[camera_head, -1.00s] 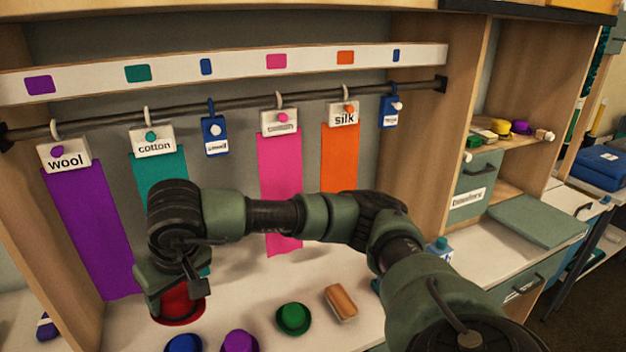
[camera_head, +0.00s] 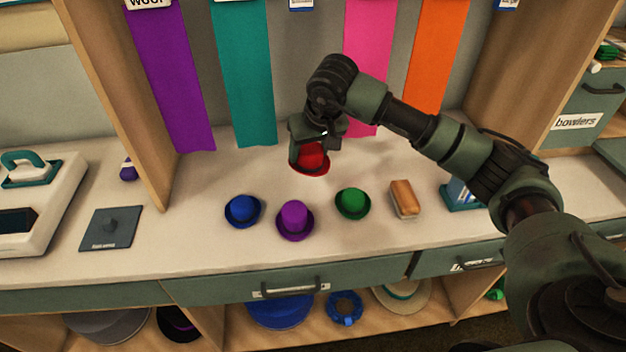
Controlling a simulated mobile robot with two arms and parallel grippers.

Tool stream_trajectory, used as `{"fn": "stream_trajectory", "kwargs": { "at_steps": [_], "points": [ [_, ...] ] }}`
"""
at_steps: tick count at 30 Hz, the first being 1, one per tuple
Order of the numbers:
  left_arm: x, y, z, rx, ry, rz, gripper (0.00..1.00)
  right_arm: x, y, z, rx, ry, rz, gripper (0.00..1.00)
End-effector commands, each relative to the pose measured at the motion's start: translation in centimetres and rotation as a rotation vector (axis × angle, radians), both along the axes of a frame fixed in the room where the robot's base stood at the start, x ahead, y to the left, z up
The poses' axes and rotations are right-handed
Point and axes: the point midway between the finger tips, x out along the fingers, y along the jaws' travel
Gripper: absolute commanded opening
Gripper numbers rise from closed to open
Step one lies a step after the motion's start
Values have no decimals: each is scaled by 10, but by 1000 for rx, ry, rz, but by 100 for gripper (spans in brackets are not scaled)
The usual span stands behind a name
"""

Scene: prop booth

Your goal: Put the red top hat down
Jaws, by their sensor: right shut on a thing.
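The red top hat (camera_head: 314,158) is in my right gripper (camera_head: 312,150), behind the row of small hats. The gripper points down and is shut on the hat, covering part of its crown; the red brim shows below. I cannot tell whether the brim touches the white counter (camera_head: 200,180). My left gripper is not in view.
A blue hat (camera_head: 242,211), a purple hat (camera_head: 295,220) and a green hat (camera_head: 352,203) stand in front of the red one. A brush-like block (camera_head: 404,199) lies to their right. Hanging cloth strips, such as the pink one (camera_head: 368,60), are behind.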

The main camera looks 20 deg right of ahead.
Motion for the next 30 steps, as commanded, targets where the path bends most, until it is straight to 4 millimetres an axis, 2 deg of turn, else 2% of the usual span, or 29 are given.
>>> {"fn": "stream_trajectory", "kwargs": {
  "at_steps": [3, 8, 14, 21, 30],
  "points": [
    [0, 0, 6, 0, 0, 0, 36, -2, 1, -31, 1, 6, 1, 19],
    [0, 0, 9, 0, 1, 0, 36, -1, 1, -58, 1, 3, 1, 19],
    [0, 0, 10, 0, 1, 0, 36, 0, 0, -72, 1, 1, 0, 19],
    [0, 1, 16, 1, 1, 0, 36, -1, 1, -105, 1, 3, 0, 19],
    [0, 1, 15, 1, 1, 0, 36, 0, 1, -110, 0, -1, 1, 19]
  ]
}}
